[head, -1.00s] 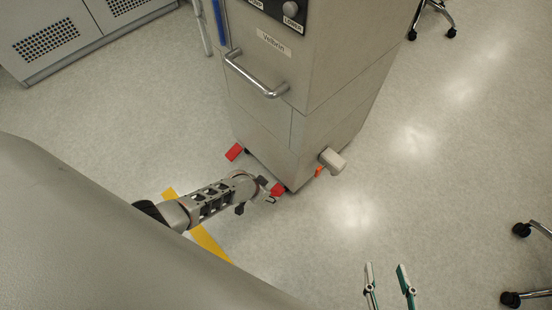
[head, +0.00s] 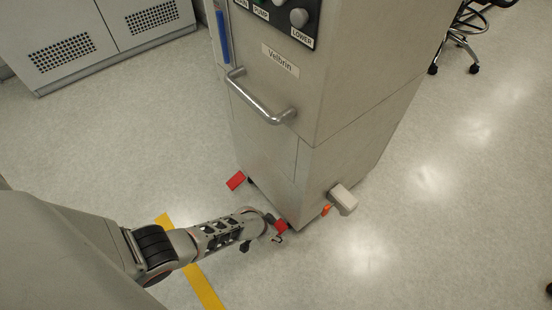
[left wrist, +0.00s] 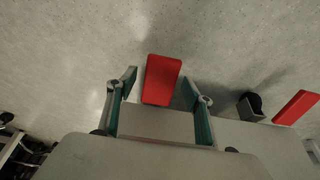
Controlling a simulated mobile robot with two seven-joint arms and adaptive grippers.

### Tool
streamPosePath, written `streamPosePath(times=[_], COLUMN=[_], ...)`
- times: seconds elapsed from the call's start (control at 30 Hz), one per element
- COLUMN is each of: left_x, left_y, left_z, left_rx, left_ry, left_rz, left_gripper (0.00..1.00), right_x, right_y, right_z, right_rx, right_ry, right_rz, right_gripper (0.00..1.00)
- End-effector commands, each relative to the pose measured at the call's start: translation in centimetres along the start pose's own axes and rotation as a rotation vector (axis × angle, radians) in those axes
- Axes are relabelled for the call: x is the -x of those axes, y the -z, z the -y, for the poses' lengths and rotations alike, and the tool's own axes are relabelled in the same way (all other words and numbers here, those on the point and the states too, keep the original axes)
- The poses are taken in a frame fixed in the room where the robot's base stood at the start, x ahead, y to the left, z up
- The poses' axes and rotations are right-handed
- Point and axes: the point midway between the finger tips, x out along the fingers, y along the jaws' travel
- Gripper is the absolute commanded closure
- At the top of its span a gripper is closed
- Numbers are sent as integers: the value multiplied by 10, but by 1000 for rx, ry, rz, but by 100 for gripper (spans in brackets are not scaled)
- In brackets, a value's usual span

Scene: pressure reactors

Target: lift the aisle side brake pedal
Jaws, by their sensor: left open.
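Two red brake pedals stick out low at the base of the grey cabinet (head: 280,150). One pedal (head: 236,181) is at its left corner, the other (head: 281,227) at the nearer corner. My left gripper (head: 275,234) is low at the nearer pedal. In the left wrist view this pedal (left wrist: 163,75) lies between the open fingers, with a gap visible on each side. Whether the fingers are level with it in depth I cannot tell. The other pedal (left wrist: 297,107) shows at the right edge there. My right gripper is not in view.
The cabinet has a metal handle (head: 262,108) on its front and a pale block (head: 343,198) with an orange tab (head: 326,210) low on its right side. A dark caster (left wrist: 251,104) shows between the pedals. Yellow tape (head: 205,290) marks the floor.

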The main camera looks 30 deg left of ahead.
Motion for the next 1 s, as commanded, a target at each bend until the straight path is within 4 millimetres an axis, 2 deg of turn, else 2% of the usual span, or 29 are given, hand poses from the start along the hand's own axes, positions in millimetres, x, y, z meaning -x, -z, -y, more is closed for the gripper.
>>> streamPosePath(times=[0.23,0.27,0.43,0.47,0.67,0.8,1.0], left_x=[0,0,0,0,2,8,11], left_y=[2,2,2,2,6,12,9], left_z=[0,0,0,0,1,2,0], left_rx=[0,0,0,0,0,1,2], left_ry=[1,1,1,1,2,2,-1], left_rz=[-3,-3,-2,-2,28,122,284], left_gripper=[49,54,98,100,100,100,100], right_x=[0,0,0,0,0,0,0], right_y=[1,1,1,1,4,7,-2], right_z=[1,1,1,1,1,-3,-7], right_rx=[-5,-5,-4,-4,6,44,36], right_ry=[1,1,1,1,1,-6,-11], right_rz=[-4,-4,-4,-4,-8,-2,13], right_gripper=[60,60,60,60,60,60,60])
